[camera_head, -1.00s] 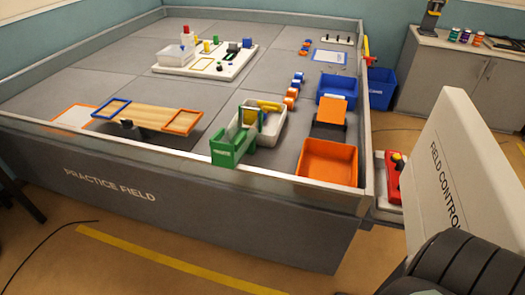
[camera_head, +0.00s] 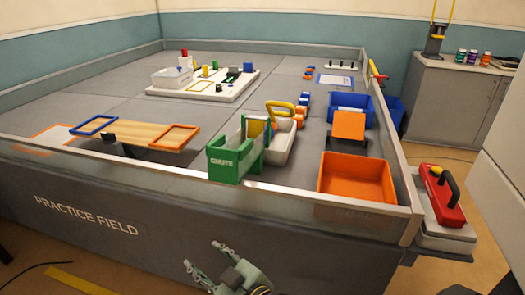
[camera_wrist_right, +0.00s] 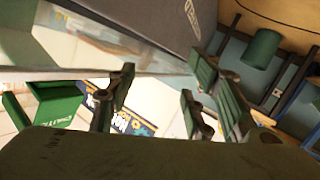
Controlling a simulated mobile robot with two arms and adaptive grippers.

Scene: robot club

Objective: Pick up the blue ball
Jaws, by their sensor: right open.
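I cannot make out a blue ball in either view; a small row of blue and orange pieces (camera_head: 301,110) stands on the field, too small to tell their shapes. My right gripper (camera_head: 203,255) is open and empty, low in front of the practice field's front wall in the head view. Its spread fingers also show in the right wrist view (camera_wrist_right: 160,95), with nothing between them. My left gripper is not in view.
The practice field's wall (camera_head: 120,195) lies beyond the gripper. Inside are a green chute (camera_head: 233,165), an orange bin (camera_head: 355,178), a blue bin (camera_head: 352,100) and a wooden seesaw (camera_head: 148,134).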

